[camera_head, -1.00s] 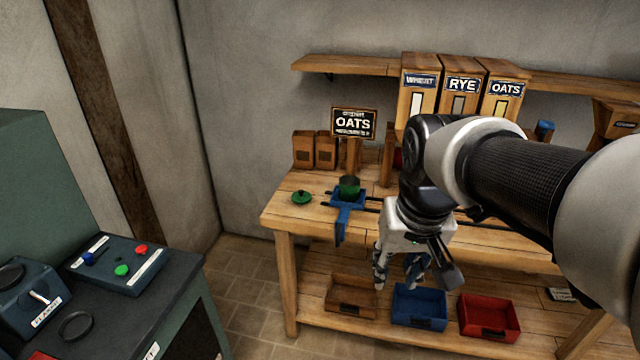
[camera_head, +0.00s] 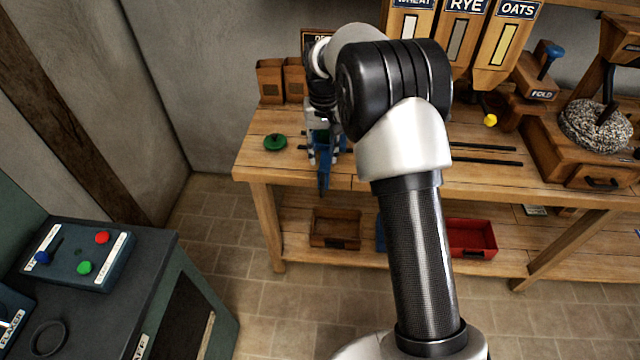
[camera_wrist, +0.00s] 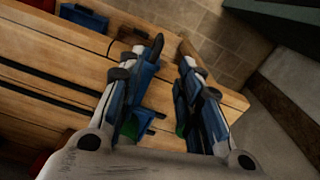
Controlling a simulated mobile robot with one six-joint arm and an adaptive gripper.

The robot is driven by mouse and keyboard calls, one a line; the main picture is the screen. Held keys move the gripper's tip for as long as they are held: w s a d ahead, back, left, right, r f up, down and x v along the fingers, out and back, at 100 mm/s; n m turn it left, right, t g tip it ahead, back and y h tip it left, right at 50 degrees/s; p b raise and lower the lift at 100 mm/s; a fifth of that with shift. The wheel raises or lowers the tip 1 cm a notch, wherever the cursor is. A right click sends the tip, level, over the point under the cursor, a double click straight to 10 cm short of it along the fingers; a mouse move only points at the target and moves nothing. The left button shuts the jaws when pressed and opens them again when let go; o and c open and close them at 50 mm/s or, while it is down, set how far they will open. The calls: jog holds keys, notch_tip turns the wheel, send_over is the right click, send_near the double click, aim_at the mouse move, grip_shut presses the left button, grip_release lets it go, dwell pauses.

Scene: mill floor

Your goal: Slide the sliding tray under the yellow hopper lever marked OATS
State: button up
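My gripper (camera_head: 323,160) is low over the tray's front. In the wrist view, my gripper (camera_wrist: 173,52) has its fingers apart; I cannot tell whether either touches the tray. The yellow lever (camera_head: 490,120) is under the OATS hopper (camera_head: 506,45), well to the right of the tray.
Dark rails (camera_head: 485,154) run along the bench top (camera_head: 465,178). A green lid (camera_head: 275,142) lies left of the tray. A wooden bin (camera_head: 335,228) and a red bin (camera_head: 470,238) sit on the lower shelf. A control box (camera_head: 75,255) stands on the dark cabinet at left.

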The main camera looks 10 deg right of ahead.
aim_at(322, 182)
notch_tip(322, 182, down, 15)
jog(key=b, duration=0.4)
jog(key=shift+f, duration=0.2)
grip_shut()
dwell(0.5)
